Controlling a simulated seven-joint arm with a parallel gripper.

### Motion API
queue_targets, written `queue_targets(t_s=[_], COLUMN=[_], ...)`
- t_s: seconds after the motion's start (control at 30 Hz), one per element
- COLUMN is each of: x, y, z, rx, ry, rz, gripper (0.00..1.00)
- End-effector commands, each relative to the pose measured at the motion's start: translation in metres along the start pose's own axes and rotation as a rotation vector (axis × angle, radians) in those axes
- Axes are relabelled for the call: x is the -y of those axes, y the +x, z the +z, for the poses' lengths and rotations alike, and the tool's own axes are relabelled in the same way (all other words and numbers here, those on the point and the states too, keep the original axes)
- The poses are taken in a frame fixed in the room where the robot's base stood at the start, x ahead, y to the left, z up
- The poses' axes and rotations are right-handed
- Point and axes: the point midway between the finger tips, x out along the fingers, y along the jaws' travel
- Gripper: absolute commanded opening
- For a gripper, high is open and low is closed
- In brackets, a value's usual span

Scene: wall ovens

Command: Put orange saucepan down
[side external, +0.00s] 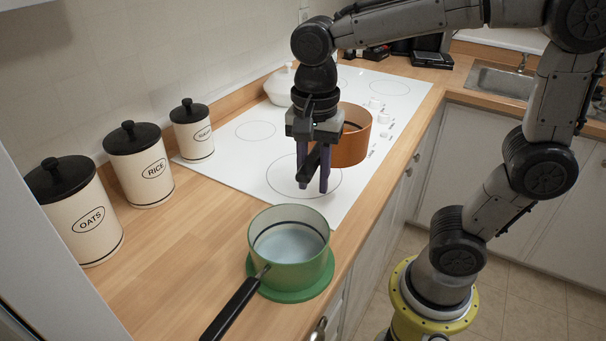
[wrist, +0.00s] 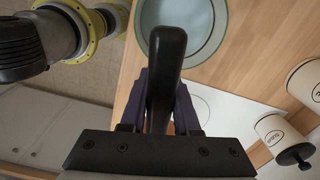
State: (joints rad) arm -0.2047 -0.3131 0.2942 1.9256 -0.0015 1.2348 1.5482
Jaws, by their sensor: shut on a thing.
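The orange saucepan (side external: 352,142) is over the near right part of the white cooktop, behind my gripper (side external: 313,185) in the side view. Its black handle (side external: 316,160) runs between my fingers, which are shut on it. The pan looks upright. My gripper hides part of it, and I cannot tell whether its base touches the cooktop (side external: 258,155).
A green saucepan (side external: 289,255) with a black handle stands on a green round mat (side external: 300,294) on the wooden counter. Canisters marked OATS (side external: 92,222) and RICE (side external: 146,172) and a smaller one (side external: 195,136) line the wall. A white pot (side external: 279,87) is at the back. Left burners are clear.

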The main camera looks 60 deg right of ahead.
Motion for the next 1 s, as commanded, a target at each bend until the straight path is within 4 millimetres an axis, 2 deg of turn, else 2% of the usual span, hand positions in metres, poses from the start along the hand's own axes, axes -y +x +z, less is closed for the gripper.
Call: queue_targets(t_s=[0.03, 0.17, 0.37, 0.47, 0.77, 1.0], x=[-0.01, -0.025, -0.024, -0.01, 0.053, 0.087], y=[-0.003, -0.005, -0.008, -0.002, 0.027, 0.063], z=[-0.01, -0.023, -0.033, -0.036, -0.046, -0.052], rx=[-0.002, -0.002, -0.002, -0.002, -0.002, -0.002], ry=[0.036, 0.098, 0.14, 0.142, 0.141, 0.14], rz=[-0.006, -0.005, -0.001, 0.001, 0.001, 0.001], gripper=[0.0, 0.0, 0.0, 0.0, 0.0, 0.0])
